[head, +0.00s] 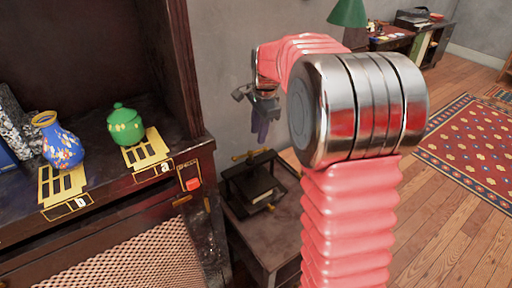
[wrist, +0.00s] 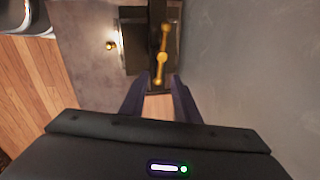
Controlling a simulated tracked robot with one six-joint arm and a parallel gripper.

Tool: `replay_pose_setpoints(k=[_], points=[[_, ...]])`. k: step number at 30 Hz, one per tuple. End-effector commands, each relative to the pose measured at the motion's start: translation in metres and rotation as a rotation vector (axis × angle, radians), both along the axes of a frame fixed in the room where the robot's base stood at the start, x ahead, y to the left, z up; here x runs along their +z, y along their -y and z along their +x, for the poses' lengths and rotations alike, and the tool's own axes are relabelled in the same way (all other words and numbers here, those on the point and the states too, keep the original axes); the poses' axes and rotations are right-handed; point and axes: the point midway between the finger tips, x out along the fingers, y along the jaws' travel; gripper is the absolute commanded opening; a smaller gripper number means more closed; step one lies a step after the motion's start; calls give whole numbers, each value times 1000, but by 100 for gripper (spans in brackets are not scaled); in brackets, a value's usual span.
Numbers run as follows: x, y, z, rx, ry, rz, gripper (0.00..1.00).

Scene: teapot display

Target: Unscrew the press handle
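The press (head: 254,182) is a dark frame on a small wooden table, below my gripper in the head view. Its brass press handle (head: 248,154) lies across the top. In the wrist view the handle (wrist: 161,57) is a gold bar with rounded ends and a central hub, running nearly up and down the picture. My gripper (head: 260,138) points down above the press, apparently with a gap to the handle. In the wrist view its fingers (wrist: 158,84) are spread, with the handle's lower end showing between the tips. I see no contact.
The grey wall (head: 222,60) is close behind the press. Open floor with a rug (head: 470,145) lies right.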

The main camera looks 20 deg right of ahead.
Motion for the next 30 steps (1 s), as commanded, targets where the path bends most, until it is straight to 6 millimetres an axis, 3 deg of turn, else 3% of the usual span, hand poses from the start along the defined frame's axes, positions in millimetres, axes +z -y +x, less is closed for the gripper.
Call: replay_pose_setpoints(k=[9, 15, 27, 30], points=[[-50, -1, 9, 1, -2, 1, 29], [-72, -2, 14, 2, -1, 1, 29], [-79, -2, 16, 2, 1, 0, 29], [-79, -2, 16, 3, 1, -1, 22]])
